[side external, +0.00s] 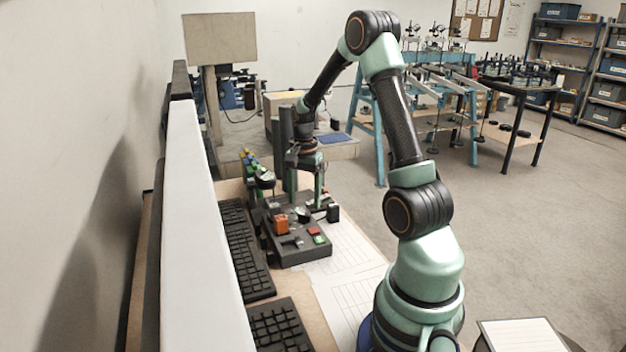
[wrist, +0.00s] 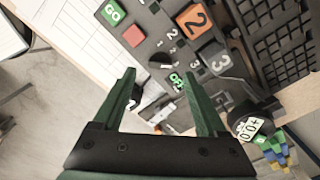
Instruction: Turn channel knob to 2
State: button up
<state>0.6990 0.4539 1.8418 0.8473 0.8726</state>
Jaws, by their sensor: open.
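The dark control panel (side external: 305,252) lies on the bench below my gripper (side external: 306,190). In the wrist view my gripper (wrist: 158,74) is open, its two green fingers apart with nothing held between them. A dark, rounded knob-like shape (wrist: 160,61) shows just beyond the fingertips, with small white numerals around it. I cannot tell for certain that it is the channel knob, nor where it points. A green OFF label (wrist: 176,82) shows close to the right fingertip.
A dial reading (wrist: 250,128) is beside the right finger. Black keyboards (side external: 245,250) and paper sheets (side external: 348,275) flank the panel.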

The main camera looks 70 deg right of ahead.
aim_at(304, 214)
jog(key=shift+f, duration=2.1)
grip_shut()
jog(key=shift+n, duration=0.4)
jog(key=n, duration=0.3)
jog(key=shift+r+n, duration=0.1)
jog(key=shift+n, duration=2.4)
